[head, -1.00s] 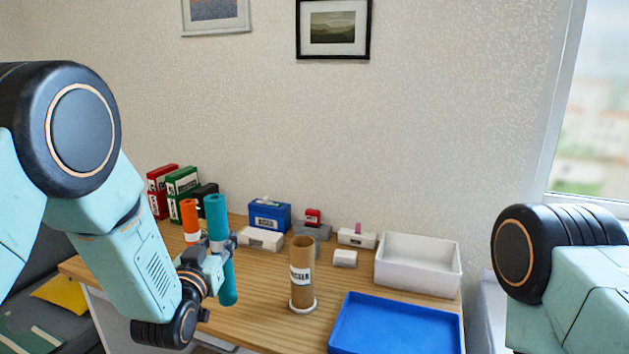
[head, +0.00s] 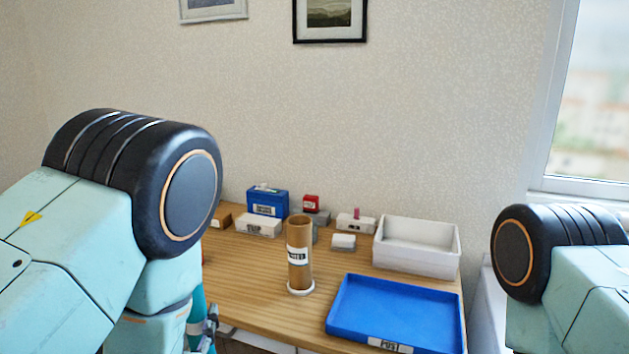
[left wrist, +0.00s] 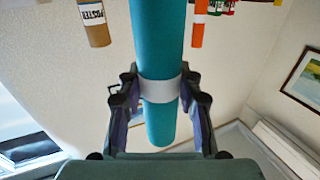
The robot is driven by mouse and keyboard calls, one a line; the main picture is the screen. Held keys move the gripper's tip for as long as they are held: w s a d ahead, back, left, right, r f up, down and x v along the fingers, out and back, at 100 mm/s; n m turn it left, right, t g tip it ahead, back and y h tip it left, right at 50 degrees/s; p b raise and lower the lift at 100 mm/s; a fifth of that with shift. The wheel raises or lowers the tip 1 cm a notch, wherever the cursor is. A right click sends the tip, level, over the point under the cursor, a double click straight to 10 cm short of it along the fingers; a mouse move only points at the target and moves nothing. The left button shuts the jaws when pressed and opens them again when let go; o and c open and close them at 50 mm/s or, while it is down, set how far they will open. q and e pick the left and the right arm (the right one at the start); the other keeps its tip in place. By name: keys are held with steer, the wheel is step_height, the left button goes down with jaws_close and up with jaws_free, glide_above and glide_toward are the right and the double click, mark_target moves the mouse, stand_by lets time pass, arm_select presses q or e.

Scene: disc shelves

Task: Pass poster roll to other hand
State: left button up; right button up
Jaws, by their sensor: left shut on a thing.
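The teal poster roll (left wrist: 158,65) with a white band runs down the middle of the left wrist view. My left gripper (left wrist: 160,92) is shut on it, one finger on each side of the band. In the head view my left arm hides most of the roll (head: 197,308); a part of my left gripper (head: 209,326) shows beside it, low at the left. My right gripper is out of view; only upper parts of my right arm show at the right edge.
A brown cardboard tube (head: 298,272) with a label stands upright on the wooden table (head: 255,300). A blue tray (head: 395,312) and a white bin (head: 417,268) are to its right. A blue box (head: 267,202) stands behind. An orange roll (left wrist: 198,32) shows in the left wrist view.

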mark_target(209, 351)
arm_select(q)
steer(key=s+d+f+b, duration=0.1)
steer(key=s+f, duration=0.2)
steer(key=f, duration=0.3)
steer(key=shift+d+h, duration=0.25)
steer(key=shift+h, duration=0.05)
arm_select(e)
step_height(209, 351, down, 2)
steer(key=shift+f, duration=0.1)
arm_select(q)
steer(key=shift+m, duration=0.3)
